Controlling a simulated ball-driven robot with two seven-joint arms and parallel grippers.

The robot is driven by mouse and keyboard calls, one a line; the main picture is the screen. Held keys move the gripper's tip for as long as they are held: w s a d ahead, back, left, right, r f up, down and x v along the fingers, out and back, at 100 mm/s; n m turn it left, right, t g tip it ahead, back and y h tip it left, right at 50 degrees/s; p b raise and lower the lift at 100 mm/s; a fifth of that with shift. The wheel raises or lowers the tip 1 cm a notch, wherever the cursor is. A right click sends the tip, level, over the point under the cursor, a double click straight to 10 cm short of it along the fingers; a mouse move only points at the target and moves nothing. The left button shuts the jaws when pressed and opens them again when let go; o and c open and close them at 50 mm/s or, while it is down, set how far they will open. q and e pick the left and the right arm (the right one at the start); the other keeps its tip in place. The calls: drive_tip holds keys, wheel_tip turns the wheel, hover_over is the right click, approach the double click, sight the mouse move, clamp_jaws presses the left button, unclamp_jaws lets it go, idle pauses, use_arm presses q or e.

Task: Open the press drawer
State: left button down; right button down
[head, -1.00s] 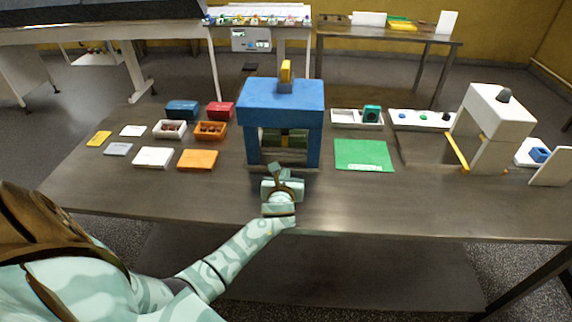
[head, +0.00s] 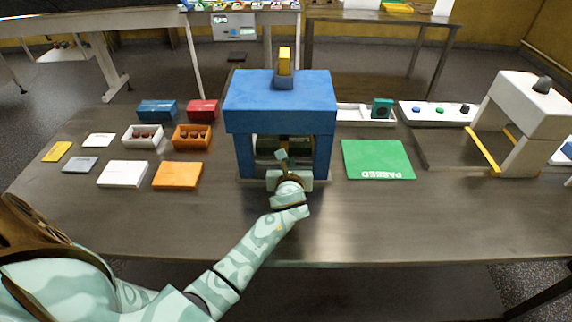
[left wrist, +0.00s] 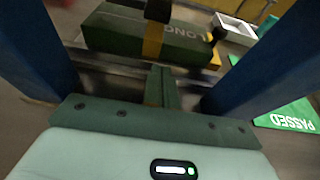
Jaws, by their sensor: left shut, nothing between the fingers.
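The blue press (head: 280,103) stands on the steel table, with a yellow-topped block on its top. Inside its opening is a dark green block (left wrist: 125,30) with a yellow band and pale lettering, partly hidden in the head view. I cannot tell whether this block is the drawer. My left gripper (head: 282,156) is at the front of the opening. In the left wrist view its fingers (left wrist: 161,78) are shut and empty, between the blue posts, pointing at the green block and seemingly short of it. My right gripper is not in view.
Left of the press lie white and orange boxes (head: 178,175), open trays of chocolates (head: 193,137), and blue and red boxes. A green "PASSED" mat (head: 377,160) lies to the right. A white arch (head: 533,100) stands far right. The table front is clear.

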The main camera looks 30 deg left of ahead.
sight(290, 153)
use_arm(q)
drive_tip(key=shift+w, duration=0.1)
drive_tip(key=w+a, duration=0.2)
drive_tip(key=w, duration=0.1)
drive_tip(key=shift+w+a, duration=0.1)
drive_tip(key=shift+w, duration=0.15)
drive_tip(key=shift+s, duration=0.1)
idle(0.3)
